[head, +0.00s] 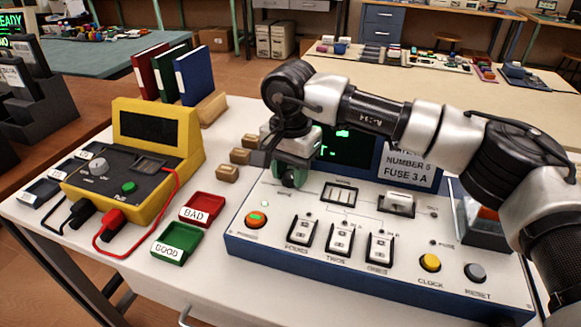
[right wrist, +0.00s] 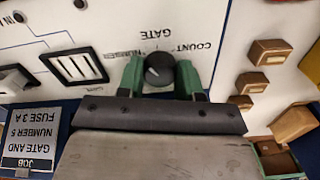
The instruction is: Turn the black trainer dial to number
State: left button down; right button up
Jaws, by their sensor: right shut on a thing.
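The black trainer dial (right wrist: 159,68) is a round knob on the white trainer panel (right wrist: 60,20). In the right wrist view the panel lettering is upside down, with GATE above the dial, COUNT at upper right and NUMBER at left, partly covered by a finger. A short pale pointer mark shows on the dial; its exact direction is hard to read. My right gripper (right wrist: 161,78) is shut on the dial, with one green finger on each side. In the head view my right gripper (head: 290,175) is at the panel's back left and hides most of the dial. My left gripper is not in view.
A job sign (head: 408,165) stands behind the trainer. Switches, a yellow clock button (head: 430,262) and a grey reset button (head: 475,272) are on the panel. Left are wooden blocks (head: 228,173), a red BAD tray (head: 202,209), a green GOOD tray (head: 176,243) and a yellow tester (head: 150,125).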

aim_at(290, 173)
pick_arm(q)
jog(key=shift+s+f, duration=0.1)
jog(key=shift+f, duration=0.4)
pick_arm(e)
jog(key=shift+n, duration=1.1)
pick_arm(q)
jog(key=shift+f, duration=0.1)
pick_arm(e)
jog(key=o, duration=0.9)
jog(key=shift+r, duration=0.25)
pick_arm(q)
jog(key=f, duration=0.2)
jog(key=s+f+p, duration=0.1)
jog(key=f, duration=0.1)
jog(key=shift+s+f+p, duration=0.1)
jog(key=shift+p, duration=0.2)
pick_arm(e)
notch_tip(290, 173, up, 10)
jog(key=shift+r, duration=0.2)
